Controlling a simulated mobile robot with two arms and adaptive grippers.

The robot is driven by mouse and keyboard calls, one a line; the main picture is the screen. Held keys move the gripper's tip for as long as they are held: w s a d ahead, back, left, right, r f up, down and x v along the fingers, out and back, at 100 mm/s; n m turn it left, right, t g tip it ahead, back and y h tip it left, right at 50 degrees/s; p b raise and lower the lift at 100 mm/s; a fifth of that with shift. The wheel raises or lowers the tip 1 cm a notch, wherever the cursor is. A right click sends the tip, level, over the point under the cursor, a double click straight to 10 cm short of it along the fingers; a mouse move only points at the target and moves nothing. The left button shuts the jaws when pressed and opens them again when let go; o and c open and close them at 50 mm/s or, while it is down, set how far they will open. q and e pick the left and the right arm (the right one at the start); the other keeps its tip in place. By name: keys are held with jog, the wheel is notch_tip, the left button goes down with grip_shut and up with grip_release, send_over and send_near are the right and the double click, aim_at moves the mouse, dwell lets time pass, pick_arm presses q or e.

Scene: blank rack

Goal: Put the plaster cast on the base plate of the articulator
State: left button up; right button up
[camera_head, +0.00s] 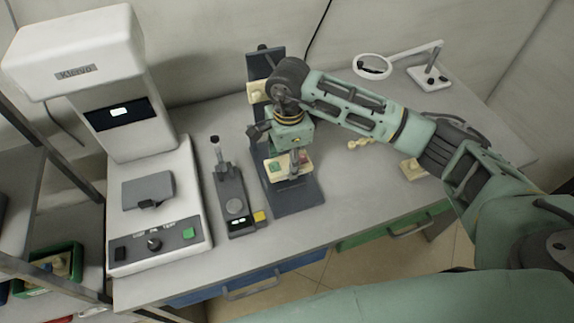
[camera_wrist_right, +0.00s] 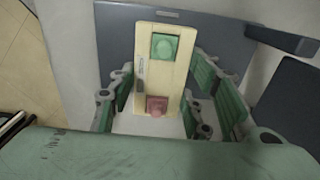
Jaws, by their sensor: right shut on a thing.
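My right gripper (camera_head: 288,155) reaches down over the dark grey stand (camera_head: 297,200), beside its upright. Its fingers are shut on the sides of a cream block with a green and a red button (camera_head: 298,163). In the right wrist view this cream block (camera_wrist_right: 165,75) lies between the green-padded fingers (camera_wrist_right: 162,98), low over or on the grey base; contact is unclear. I cannot tell for sure which thing is the plaster cast or which is the articulator. Another cream piece (camera_head: 258,91) is on the stand's upright. My left gripper is out of view.
Right of the stand are a small cream piece (camera_head: 360,144), a cream block (camera_head: 411,170) and a magnifier lamp (camera_head: 372,66). The front right table is mostly clear.

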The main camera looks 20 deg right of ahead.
aim_at(287, 163)
jog(key=shift+w+a+f+p, duration=0.15)
jog(key=shift+f+p, duration=0.6)
jog(key=shift+f, duration=1.55)
jog(key=o, duration=1.3)
jog(key=shift+r, duration=0.1)
jog(key=shift+r, duration=0.2)
notch_tip(287, 163, up, 10)
jog(key=b, duration=0.3)
jog(key=shift+r, duration=0.9)
